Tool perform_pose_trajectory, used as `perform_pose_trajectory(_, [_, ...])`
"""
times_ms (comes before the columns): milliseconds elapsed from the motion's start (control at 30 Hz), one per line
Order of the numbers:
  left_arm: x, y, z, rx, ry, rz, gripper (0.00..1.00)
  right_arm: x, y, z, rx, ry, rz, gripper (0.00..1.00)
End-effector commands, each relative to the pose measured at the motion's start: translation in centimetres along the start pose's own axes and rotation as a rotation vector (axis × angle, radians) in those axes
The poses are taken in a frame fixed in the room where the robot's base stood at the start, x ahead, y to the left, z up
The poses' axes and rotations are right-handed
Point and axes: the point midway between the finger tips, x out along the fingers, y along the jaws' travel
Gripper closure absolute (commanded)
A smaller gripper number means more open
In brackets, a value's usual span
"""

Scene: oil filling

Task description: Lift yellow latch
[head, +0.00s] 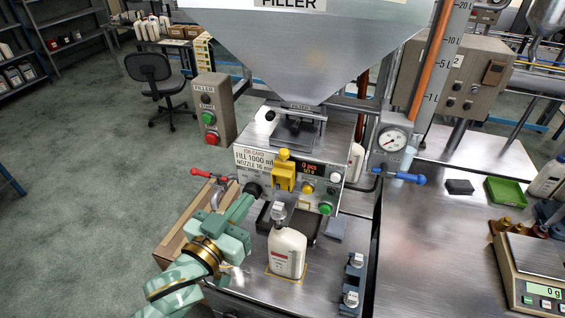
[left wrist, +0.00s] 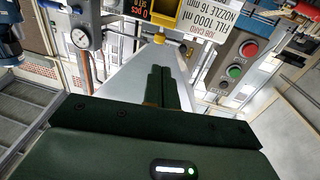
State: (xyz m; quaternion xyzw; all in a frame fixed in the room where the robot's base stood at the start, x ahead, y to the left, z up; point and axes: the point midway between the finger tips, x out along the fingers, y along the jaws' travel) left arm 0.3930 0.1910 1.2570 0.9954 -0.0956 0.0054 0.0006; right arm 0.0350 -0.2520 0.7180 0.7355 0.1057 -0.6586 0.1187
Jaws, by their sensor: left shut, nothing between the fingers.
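The yellow latch (head: 284,177) sits on the front panel of the filler, left of its red display. It has a rounded yellow top piece above a boxy body. It also shows at the top edge of the left wrist view (left wrist: 165,12), where the picture is upside down. My left gripper (head: 253,190) is in front of the panel, left of and a little below the latch, apart from it. In the left wrist view its dark green fingers (left wrist: 158,86) are closed together with nothing between them. My right gripper is not in view.
A white bottle (head: 287,251) stands below the nozzle. A red-handled valve (head: 213,177) is just left of my gripper. A start/stop box (head: 212,110) stands behind left. A scale (head: 532,270) and green tray (head: 506,191) are on the right table, whose middle is clear.

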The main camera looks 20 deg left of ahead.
Motion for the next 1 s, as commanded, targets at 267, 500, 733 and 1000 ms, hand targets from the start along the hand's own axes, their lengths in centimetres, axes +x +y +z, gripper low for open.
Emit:
perform_pose_trajectory(267, [5.0,0.0,-0.3,0.001,0.003,0.000,1.00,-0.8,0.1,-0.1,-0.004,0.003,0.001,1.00])
perform_pose_trajectory(500, [10.0,0.0,-0.1,0.001,0.001,0.000,1.00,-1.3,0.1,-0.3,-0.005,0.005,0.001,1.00])
perform_pose_trajectory(733, [12.8,0.0,0.0,0.002,-0.001,0.000,1.00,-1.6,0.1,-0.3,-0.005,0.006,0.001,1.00])
perform_pose_trajectory(1000, [13.5,0.0,0.1,0.001,-0.001,0.000,1.00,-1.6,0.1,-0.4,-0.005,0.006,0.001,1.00])
